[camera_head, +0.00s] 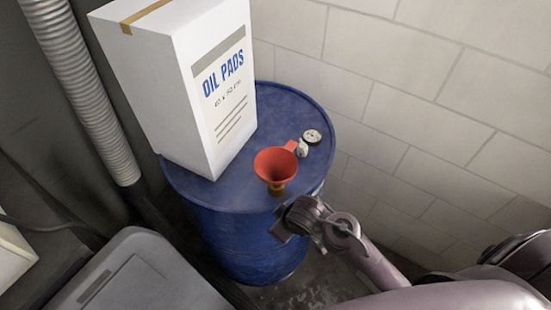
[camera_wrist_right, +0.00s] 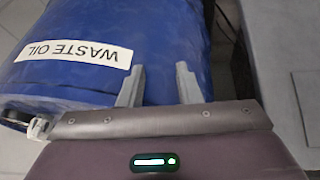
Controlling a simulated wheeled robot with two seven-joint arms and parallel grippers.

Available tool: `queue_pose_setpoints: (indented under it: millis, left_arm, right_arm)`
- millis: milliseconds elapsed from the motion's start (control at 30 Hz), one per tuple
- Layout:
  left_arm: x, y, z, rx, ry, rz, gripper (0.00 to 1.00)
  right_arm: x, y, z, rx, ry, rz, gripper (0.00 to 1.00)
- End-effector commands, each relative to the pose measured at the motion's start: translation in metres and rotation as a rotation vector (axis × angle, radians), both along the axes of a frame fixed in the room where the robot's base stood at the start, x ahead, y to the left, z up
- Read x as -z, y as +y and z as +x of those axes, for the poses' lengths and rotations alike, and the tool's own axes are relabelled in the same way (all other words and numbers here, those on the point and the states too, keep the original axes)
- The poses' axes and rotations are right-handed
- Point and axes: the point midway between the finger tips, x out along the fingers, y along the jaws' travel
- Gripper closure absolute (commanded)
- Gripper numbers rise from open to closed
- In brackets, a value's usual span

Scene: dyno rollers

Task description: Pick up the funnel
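The red funnel (camera_head: 276,163) stands wide mouth up near the front right edge of the blue drum's top (camera_head: 222,192), with a brownish piece under it. A red tab sticks out at its back right. My right gripper (camera_head: 283,226) is just in front of and below the funnel, apart from it, beside the drum's rim. In the right wrist view its two fingers (camera_wrist_right: 159,86) are spread with nothing between them, facing the drum's side (camera_wrist_right: 60,85). The funnel is not recognisable in that view. My left gripper is out of view.
A tall white "OIL PADS" box (camera_head: 185,90) stands on the drum, left of the funnel. A small round cap or gauge (camera_head: 312,137) and a pale piece (camera_head: 302,148) lie behind it. A brick wall (camera_head: 420,130) is close at right. A grey bin (camera_head: 140,275) stands front left.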

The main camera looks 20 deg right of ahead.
Motion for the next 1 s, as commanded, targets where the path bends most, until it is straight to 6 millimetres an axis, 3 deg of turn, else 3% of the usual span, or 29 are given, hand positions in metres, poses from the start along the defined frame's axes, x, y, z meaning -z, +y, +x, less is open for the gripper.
queue_pose_setpoints:
  millis: [33, 300, 500, 633, 1000]
  left_arm:
    - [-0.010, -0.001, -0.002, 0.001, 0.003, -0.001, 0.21]
    - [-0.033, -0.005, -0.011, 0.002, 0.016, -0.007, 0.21]
    - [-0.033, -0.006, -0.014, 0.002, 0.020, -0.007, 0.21]
    - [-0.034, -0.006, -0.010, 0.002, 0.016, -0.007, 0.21]
    - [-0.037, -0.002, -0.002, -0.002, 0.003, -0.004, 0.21]
  right_arm:
    - [-0.030, 0.003, 0.001, -0.017, -0.023, -0.010, 0.69]
    - [-0.153, 0.019, 0.004, -0.185, -0.169, -0.123, 0.69]
    - [-0.165, 0.031, 0.016, -0.403, -0.249, -0.233, 0.69]
    - [-0.165, 0.030, 0.023, -0.557, -0.273, -0.324, 0.69]
    - [-0.158, -0.017, 0.034, -0.845, -0.216, -0.563, 0.69]
